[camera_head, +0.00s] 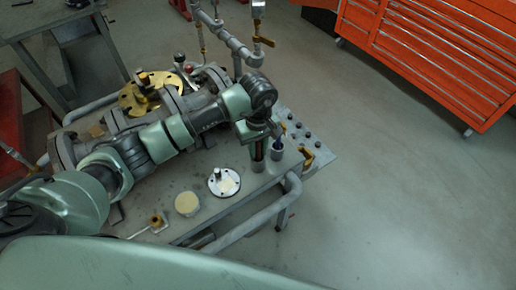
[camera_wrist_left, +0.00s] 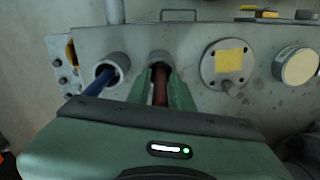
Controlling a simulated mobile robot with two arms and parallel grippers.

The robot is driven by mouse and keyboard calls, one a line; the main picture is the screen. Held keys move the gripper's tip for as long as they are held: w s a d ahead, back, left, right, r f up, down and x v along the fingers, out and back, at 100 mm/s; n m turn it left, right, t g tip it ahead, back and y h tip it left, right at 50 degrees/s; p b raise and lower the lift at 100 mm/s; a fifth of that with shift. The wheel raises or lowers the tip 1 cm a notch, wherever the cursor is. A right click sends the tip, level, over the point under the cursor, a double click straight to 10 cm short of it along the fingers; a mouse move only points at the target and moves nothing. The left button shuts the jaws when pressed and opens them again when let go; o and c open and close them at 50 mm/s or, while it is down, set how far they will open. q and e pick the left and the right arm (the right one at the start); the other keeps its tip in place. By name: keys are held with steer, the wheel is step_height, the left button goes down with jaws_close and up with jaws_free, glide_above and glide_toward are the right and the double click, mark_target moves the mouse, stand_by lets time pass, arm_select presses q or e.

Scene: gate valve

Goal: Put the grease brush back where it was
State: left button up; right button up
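The grease brush, with a red-brown handle (camera_wrist_left: 160,88), stands between the fingers of my left gripper (camera_wrist_left: 160,80). The fingers sit close on both sides of the handle, with no clear gap. Its lower end goes into a grey tube holder (camera_wrist_left: 160,57) at the bench edge; the bristles are hidden. In the head view my left gripper (camera_head: 261,148) points down over this holder (camera_head: 257,167). My right gripper is in neither view.
A second tube holder (camera_head: 277,156) beside it holds a blue-handled tool (camera_wrist_left: 100,82). A round flange with a yellow patch (camera_head: 223,181) and a pale disc (camera_head: 187,203) lie on the bench (camera_head: 215,207). The gate valve (camera_head: 172,103) lies beneath my arm. A red tool cabinet (camera_head: 440,55) stands behind.

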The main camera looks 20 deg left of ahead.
arm_select(q)
steer(key=shift+o, duration=0.7)
steer(key=shift+r, duration=0.1)
steer(key=shift+r, duration=0.15)
steer(key=shift+w+r, duration=0.1)
steer(key=shift+r, duration=0.25)
step_height(320, 180, up, 10)
steer(key=b, duration=0.3)
steer(key=shift+r, duration=0.6)
